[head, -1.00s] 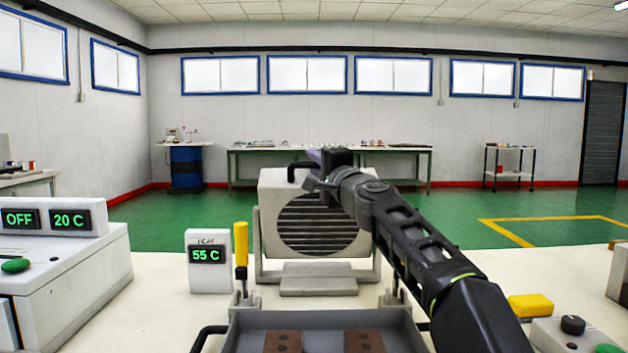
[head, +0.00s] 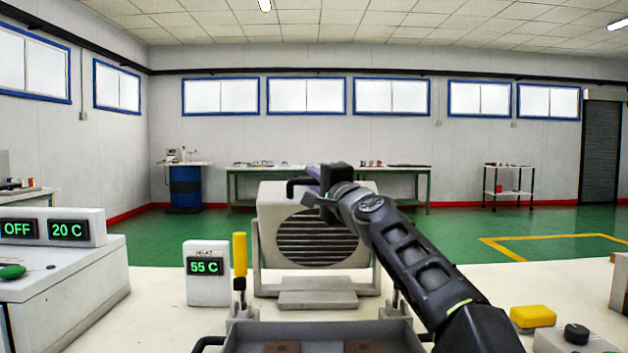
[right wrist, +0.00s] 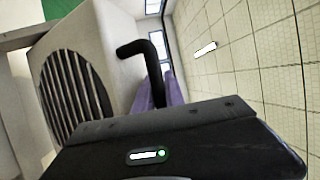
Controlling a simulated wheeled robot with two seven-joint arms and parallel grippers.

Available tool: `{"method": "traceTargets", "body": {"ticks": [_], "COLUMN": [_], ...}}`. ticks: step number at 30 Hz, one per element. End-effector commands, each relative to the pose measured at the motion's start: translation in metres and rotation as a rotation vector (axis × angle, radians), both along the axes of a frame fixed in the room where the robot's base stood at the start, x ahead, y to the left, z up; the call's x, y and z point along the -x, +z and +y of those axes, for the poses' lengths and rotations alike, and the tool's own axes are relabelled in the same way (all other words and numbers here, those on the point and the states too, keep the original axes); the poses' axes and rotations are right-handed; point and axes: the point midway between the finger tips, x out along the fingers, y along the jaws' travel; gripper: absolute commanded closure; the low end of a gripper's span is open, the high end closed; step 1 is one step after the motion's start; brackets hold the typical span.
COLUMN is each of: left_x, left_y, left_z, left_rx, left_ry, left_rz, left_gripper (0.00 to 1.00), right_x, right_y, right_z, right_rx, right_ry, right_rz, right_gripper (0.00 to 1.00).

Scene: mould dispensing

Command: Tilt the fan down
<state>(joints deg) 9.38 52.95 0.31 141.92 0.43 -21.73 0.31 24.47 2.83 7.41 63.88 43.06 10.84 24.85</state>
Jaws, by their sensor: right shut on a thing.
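The fan (head: 268,225) is a beige box with a round dark slatted grille, held in a U-shaped bracket on a stepped base in the middle of the table. Its grille faces me and looks about upright. A black handle (head: 293,184) sticks up from its top. My right gripper (head: 314,173) reaches over the fan's top from the right and is shut on the handle. In the right wrist view the bent handle (right wrist: 140,48) runs in between the purple fingers (right wrist: 153,95); the grip itself is partly hidden by the gripper body. My left gripper is not in view.
A heat display (head: 207,273) reading 55 C and a yellow-handled clamp (head: 240,254) stand left of the fan. A grey tray (head: 240,340) lies in front. A control box (head: 65,280) is at the left. A yellow block (head: 532,316) and a knob panel (head: 565,341) are at the right.

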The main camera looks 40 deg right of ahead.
Motion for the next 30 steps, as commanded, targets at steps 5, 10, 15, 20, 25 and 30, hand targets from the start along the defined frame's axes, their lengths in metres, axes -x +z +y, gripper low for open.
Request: {"method": "traceTargets", "body": {"ticks": [5, 10, 15, 20, 25, 30], "left_x": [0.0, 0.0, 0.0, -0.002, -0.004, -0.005], "left_y": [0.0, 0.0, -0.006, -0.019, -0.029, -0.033], "left_z": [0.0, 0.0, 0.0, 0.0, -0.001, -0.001], "left_rx": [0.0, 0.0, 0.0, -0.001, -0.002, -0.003], "left_ry": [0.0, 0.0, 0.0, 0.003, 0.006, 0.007], "left_rz": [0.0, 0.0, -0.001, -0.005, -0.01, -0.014], "left_gripper": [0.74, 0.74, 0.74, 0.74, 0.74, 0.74], "right_x": [0.001, 0.001, 0.008, 0.03, 0.057, 0.073], "right_y": [0.003, 0.002, -0.001, -0.007, -0.011, -0.013], "right_z": [0.001, 0.001, 0.003, 0.008, 0.015, 0.019], "right_rx": [0.0, 0.0, 0.001, 0.001, 0.0, 0.001], "right_ry": [0.001, 0.001, 0.0, 0.0, 0.001, 0.001], "right_rz": [-0.004, -0.003, -0.003, -0.004, -0.005, -0.004], "right_gripper": [0.77, 0.77, 0.77, 0.77, 0.77, 0.77]}}
